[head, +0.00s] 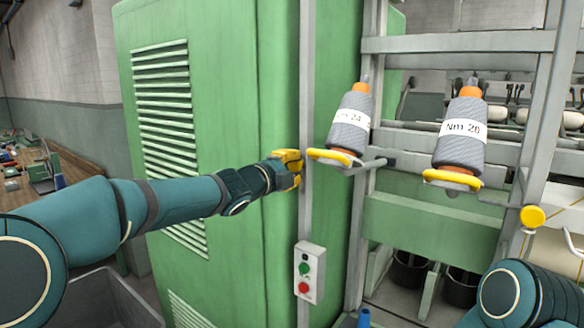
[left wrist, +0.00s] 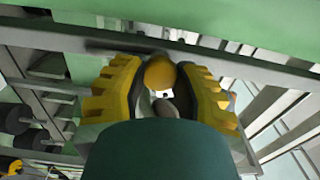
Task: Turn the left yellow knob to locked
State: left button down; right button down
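In the left wrist view a round yellow knob (left wrist: 160,73) sits between the two yellow fingertips of my left gripper (left wrist: 161,80), which appear to touch it on both sides. In the head view my left gripper (head: 288,169) is at the grey post beside the green cabinet, left of the left bobbin; the knob it holds is hidden there by the fingers. Another yellow knob (head: 533,216) shows at the right, below the right bobbin, clear of my grippers. My right arm enters at the lower right; its gripper is out of view. No lock marking is readable.
The left bobbin (head: 348,128) and right bobbin (head: 461,130) lean on holders with yellow rings. A switch box (head: 310,271) with green and red buttons hangs below my left gripper. The green cabinet (head: 230,130) stands close behind my left forearm.

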pick_arm(q)
jog(key=n+p, duration=0.1)
jog(key=n, duration=0.1)
jog(key=shift+r+n+p, duration=0.1)
jog(key=shift+n+p, duration=0.2)
jog(key=shift+p, duration=0.05)
jog(key=shift+n, duration=0.9)
jog(key=c, duration=0.6)
grip_release()
